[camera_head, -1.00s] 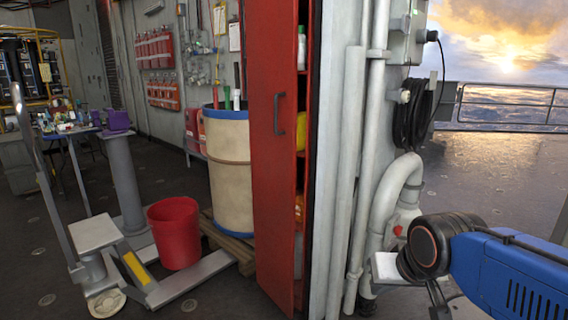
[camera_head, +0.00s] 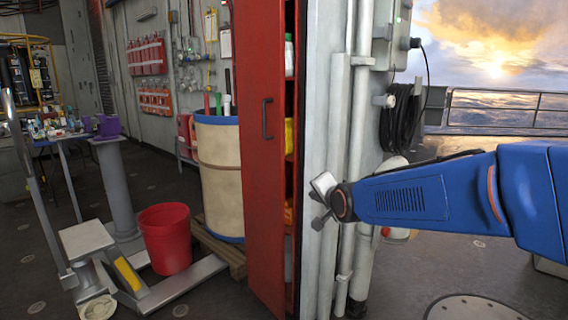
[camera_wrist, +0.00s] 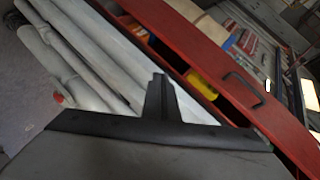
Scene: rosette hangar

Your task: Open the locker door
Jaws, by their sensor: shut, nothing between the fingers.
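The red locker door (camera_head: 262,165) stands ajar in the head view, with a narrow gap on its right side showing shelves and bottles inside. Its dark handle (camera_head: 267,118) is on the outer face. In the wrist view the door (camera_wrist: 215,50) runs diagonally, with the handle (camera_wrist: 245,88) right of my gripper. My gripper (camera_wrist: 160,82) shows there with its dark fingers together and empty. In the head view my blue arm reaches in from the right, and its end is in front of the grey pipes, right of the door and apart from the handle.
Grey vertical pipes (camera_head: 333,190) stand just right of the locker. A beige drum (camera_head: 219,180) on a pallet, a red bucket (camera_head: 165,238) and a grey platform scale (camera_head: 87,238) stand left of the door. Open floor lies at the lower right.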

